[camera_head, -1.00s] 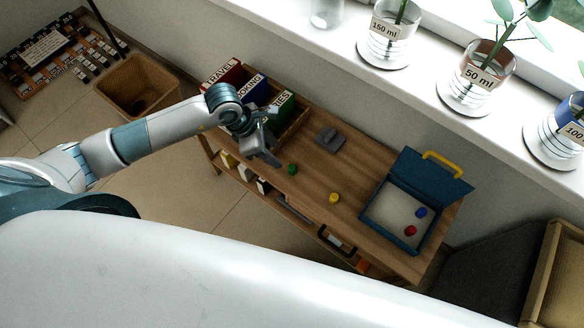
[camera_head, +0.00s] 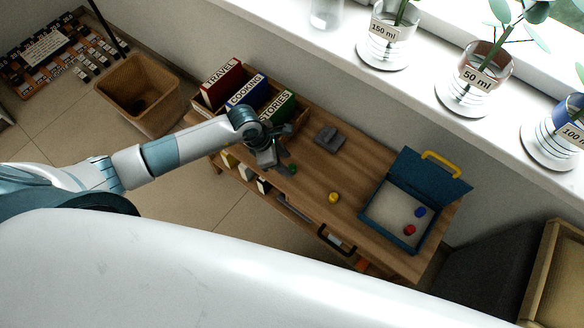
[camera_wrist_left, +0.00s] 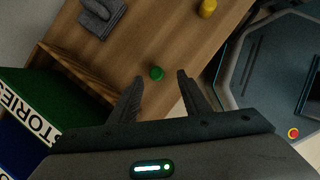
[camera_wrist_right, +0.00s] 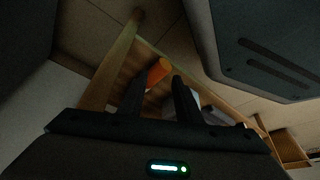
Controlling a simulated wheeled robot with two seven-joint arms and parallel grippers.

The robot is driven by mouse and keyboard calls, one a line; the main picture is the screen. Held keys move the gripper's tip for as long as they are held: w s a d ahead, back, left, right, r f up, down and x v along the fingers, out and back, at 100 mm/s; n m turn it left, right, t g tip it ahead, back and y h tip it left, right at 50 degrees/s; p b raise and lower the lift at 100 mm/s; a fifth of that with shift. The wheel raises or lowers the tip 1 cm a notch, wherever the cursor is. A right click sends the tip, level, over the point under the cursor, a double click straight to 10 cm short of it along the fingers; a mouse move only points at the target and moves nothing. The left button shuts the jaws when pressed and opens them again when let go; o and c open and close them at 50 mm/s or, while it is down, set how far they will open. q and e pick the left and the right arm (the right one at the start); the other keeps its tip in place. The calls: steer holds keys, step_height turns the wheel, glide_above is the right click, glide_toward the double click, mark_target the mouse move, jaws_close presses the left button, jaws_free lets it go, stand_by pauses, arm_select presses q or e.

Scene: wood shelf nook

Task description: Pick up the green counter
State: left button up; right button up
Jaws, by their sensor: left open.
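The green counter (camera_head: 292,168) is a small round piece lying on the wooden bench top, close to the file box. My left gripper (camera_head: 274,160) is open and empty, just left of the counter in the head view. In the left wrist view the green counter (camera_wrist_left: 157,73) shows between the two fingertips, a little beyond them; I cannot tell the height gap. My right gripper (camera_wrist_right: 157,77) is out of the head view; its wrist view shows its fingers apart, with an orange cylinder (camera_wrist_right: 159,71) beyond them.
A wooden box with red, blue and green binders (camera_head: 275,112) stands beside my left gripper. A grey block (camera_head: 329,138), a yellow counter (camera_head: 333,197) and an open blue case (camera_head: 377,222) with red and blue counters are on the bench. A windowsill (camera_head: 430,108) with jars lies behind.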

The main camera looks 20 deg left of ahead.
mark_target(291, 167)
arm_select(q)
steer(key=shift+w+f, duration=0.1)
steer(key=shift+f, duration=0.2)
steer(key=x, duration=0.3)
steer(key=shift+w+a+f, duration=0.1)
steer(key=shift+w+f, duration=0.15)
steer(key=shift+f, duration=0.1)
steer(key=shift+f+p, duration=0.3)
steer(key=shift+f, duration=0.05)
arm_select(e)
steer(key=shift+w+a+r, duration=0.15)
steer(key=shift+w+a, duration=0.15)
steer(key=shift+a, duration=0.15)
steer(key=shift+w+a+r, duration=0.15)
steer(key=shift+w+a, duration=0.1)
steer(key=shift+a, duration=0.2)
steer(key=shift+d, duration=0.35)
arm_select(q)
steer(key=c, duration=0.9)
jaws_close()
steer(key=shift+r, duration=0.2)
arm_select(e)
steer(key=shift+s+d+f, duration=0.1)
steer(key=shift+s+f, duration=0.1)
steer(key=shift+s, duration=0.45)
